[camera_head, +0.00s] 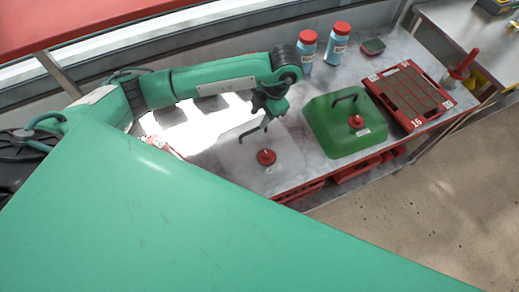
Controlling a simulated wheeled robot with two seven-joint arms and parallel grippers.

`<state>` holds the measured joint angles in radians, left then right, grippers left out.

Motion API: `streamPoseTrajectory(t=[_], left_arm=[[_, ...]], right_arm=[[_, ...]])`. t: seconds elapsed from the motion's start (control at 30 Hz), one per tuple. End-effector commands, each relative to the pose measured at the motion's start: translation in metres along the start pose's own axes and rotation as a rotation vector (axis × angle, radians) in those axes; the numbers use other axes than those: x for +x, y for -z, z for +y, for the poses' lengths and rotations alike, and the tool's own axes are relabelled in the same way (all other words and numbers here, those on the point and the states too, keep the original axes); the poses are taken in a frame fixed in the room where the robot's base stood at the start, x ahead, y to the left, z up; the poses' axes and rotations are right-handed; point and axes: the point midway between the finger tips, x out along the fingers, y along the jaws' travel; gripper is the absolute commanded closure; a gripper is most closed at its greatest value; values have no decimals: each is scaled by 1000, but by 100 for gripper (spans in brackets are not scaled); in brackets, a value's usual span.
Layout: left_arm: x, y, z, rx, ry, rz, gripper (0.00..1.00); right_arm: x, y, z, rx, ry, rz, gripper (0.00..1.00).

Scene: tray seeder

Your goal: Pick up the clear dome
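The clear dome (236,157) is a low, see-through cover on the metal table, with a red knob and a dark bar handle (254,129) on top. My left gripper (263,112) hangs just above and behind that handle, at the dome's back edge. Its fingers are small and dark here, so I cannot tell whether they are open or touch the handle. The dome seems to rest on the table. My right gripper is out of view.
A green dome (323,133) with a similar handle and red knob stands close on the right. Beyond it is a red seed tray (436,117). Two blue bottles with red caps, (306,50) and (337,48), stand at the back. Red crates (357,171) sit below the table's front edge.

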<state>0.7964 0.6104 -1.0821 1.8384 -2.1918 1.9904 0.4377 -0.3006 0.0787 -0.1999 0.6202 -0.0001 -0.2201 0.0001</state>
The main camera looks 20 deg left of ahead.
Motion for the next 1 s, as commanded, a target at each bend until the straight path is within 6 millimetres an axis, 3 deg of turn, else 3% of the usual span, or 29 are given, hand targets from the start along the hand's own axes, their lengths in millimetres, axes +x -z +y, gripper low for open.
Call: streamPoseTrajectory(t=[0.27, 0.6, 0.87, 1.0], left_arm=[[15, 1, 0, -1, 1, 1, 64], [59, 1, -2, -1, 1, 0, 64], [63, 0, -2, 0, 0, -2, 64], [63, 0, -2, 0, 0, -2, 87]], right_arm=[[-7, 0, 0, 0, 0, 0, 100], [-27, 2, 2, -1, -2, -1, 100], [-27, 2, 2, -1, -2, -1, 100], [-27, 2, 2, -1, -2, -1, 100]])
